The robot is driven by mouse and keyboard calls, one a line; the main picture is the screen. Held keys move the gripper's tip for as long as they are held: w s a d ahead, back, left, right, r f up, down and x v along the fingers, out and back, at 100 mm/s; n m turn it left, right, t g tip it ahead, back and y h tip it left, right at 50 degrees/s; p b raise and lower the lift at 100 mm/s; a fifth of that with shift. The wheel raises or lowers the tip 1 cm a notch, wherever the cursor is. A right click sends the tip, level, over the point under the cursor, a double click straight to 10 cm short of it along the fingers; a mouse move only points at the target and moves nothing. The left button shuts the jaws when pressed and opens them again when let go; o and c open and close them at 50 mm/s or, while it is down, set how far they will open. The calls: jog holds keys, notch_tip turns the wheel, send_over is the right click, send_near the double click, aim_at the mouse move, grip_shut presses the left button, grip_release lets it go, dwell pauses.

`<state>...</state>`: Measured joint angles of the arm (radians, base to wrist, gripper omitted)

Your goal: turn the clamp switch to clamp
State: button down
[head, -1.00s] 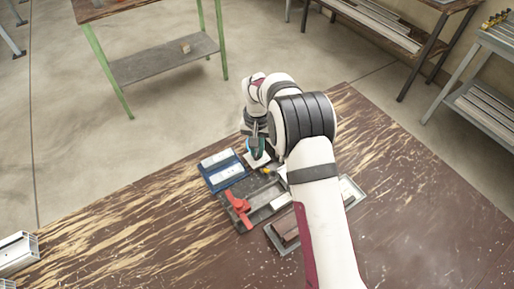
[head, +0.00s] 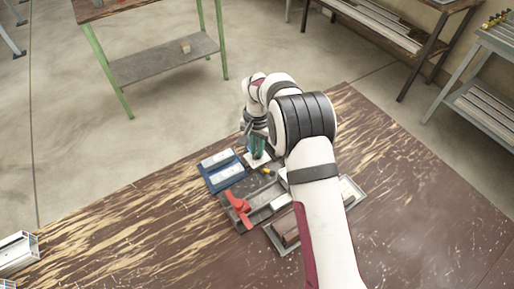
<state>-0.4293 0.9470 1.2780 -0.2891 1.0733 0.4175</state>
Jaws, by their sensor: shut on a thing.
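My gripper (head: 257,155) points down at a small white plate (head: 259,163) at the back of the dark clamp fixture (head: 262,189). Its teal fingers are shut on what appears to be the clamp switch on that plate. The switch itself is hidden by the fingers, so its setting cannot be read. A red clamp lever (head: 240,206) lies at the front left of the fixture, apart from my gripper. A small yellow part (head: 266,170) shows just in front of the plate.
A blue tray (head: 213,184) with pale blocks stands left of the fixture. A grey tray (head: 277,241) with brown pieces lies in front, partly behind my arm. Metal profiles (head: 17,251) lie at the far left. The worn wooden bench (head: 130,233) is clear between.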

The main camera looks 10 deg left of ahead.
jog(key=shift+r, duration=0.1)
jog(key=c, duration=0.9)
grip_release()
notch_tip(320, 180, up, 16)
jog(key=shift+f, duration=0.15)
jog(key=s+d+r+m+y, duration=0.1)
jog(key=s+d+r, duration=0.3)
jog(key=s+d, duration=0.35)
jog(key=s+d+r, duration=0.3)
jog(key=s+d, duration=0.3)
jog(key=s, duration=0.2)
jog(key=shift+m+y, duration=0.4)
jog(key=shift+m, duration=0.3)
jog(key=s+d+f, duration=0.1)
jog(key=s, duration=0.4)
jog(key=s+d+f, duration=0.1)
jog(key=s+f, duration=0.1)
jog(key=s, duration=0.4)
jog(key=s+d+f, duration=0.2)
jog(key=s, duration=0.4)
jog(key=shift+s, duration=0.15)
